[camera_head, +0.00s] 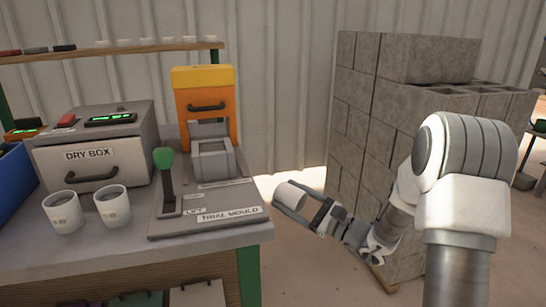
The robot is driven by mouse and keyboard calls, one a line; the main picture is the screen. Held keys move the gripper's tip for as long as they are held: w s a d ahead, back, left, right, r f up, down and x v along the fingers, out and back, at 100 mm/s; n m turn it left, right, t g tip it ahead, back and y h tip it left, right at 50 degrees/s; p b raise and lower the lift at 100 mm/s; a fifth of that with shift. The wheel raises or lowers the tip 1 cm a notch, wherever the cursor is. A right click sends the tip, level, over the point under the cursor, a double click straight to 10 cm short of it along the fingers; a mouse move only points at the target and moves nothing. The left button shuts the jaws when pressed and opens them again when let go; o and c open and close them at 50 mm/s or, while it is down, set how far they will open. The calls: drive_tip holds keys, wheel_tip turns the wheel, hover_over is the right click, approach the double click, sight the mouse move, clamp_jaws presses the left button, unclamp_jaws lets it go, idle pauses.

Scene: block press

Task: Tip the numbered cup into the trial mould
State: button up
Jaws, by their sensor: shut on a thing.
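My gripper (316,213) is shut on a white cup (291,196), which lies tilted in the jaws, off the right side of the bench. Any number on this held cup does not show, and I cannot see its contents. The grey trial mould (212,161) stands on its dark base plate, to the left of and a little above the held cup in the picture. The plate bears a "TRIAL MOULD" label and a lever with a green knob (163,160). Two more white cups, a left one (62,212) and a right one (113,207), stand upright on the bench with small dark markings.
The grey dry box (95,148) stands behind the cups. An orange and yellow unit (204,102) rises behind the mould. A stack of grey blocks (385,120) stands behind my arm. Open floor lies between the bench (150,258) and the stack.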

drive_tip(key=s+d+f+y+p, duration=0.1)
drive_tip(key=s+d+f+p, duration=0.2)
drive_tip(key=s+d+f, duration=0.3)
wheel_tip(320, 180, up, 18)
drive_tip(key=s+a+m+t+h+p, duration=0.1)
drive_tip(key=m+t+h+p, duration=0.3)
drive_tip(key=p, duration=2.1)
drive_tip(key=shift+h+p, duration=0.3)
drive_tip(key=shift+h, duration=0.9)
